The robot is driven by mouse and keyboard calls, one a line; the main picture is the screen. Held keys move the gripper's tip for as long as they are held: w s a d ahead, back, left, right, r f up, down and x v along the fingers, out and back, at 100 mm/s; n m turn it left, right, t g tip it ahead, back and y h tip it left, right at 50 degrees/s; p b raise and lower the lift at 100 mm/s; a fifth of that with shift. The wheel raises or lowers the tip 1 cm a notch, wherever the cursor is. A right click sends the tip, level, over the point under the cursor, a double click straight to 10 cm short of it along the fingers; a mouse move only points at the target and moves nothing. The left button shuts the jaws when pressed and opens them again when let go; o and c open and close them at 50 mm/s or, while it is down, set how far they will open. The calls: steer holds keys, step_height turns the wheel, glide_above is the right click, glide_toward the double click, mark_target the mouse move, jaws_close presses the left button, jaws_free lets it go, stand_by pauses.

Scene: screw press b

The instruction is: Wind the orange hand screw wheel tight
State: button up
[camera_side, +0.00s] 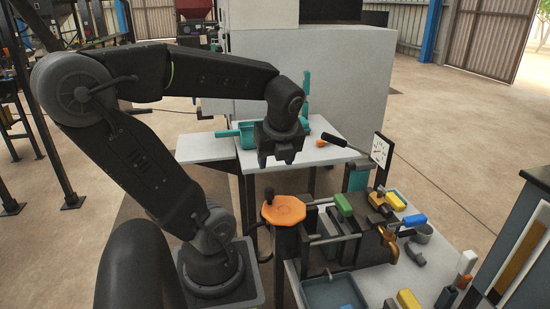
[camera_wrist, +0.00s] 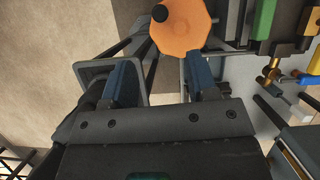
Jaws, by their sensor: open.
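The orange hand screw wheel (camera_side: 284,211) is an eight-sided disc with a dark upright knob (camera_side: 269,195) near its left edge, mounted at the left end of the press. In the wrist view the wheel (camera_wrist: 182,27) is at the top centre, with its black knob (camera_wrist: 160,13) at its upper left. My gripper (camera_side: 280,160) is above the wheel, pointing down and clear of it. In the wrist view my gripper (camera_wrist: 165,85) shows two blue-grey fingers spread apart with nothing between them. The wheel lies beyond the fingertips.
The press bench holds a green-handled part (camera_side: 343,205), a yellow block (camera_side: 395,201), a blue block (camera_side: 415,220) and a blue-grey tray (camera_side: 333,292). A white dial gauge (camera_side: 380,150) stands behind. A white table (camera_side: 320,150) with teal parts is at the back.

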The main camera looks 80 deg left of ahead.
steer(key=n, duration=0.1)
steer(key=n+g+h, duration=0.4)
steer(key=n+h, duration=0.1)
steer(key=n, duration=1.2)
glide_toward(271, 189)
steer(key=x, duration=1)
steer(key=shift+s+f, duration=0.2)
steer(key=c, duration=0.9)
steer(key=shift+w+m+y, duration=0.1)
steer(key=shift+m+y, duration=0.2)
steer(key=m, duration=0.1)
steer(key=w+m+y, duration=0.1)
steer(key=m, duration=0.1)
steer(key=a+m+y, duration=0.1)
steer(key=m, duration=0.1)
steer(key=shift+w+a, duration=0.1)
steer(key=shift+w, duration=0.2)
steer(key=shift+w+a+m+t+y, duration=0.1)
steer(key=shift+w+m+t+y, duration=0.3)
steer(key=shift+m, duration=0.85)
steer(key=shift+w+a+m+t+y, duration=0.1)
steer(key=shift+w+m+t+y, duration=0.3)
steer(key=shift+m, duration=0.85)
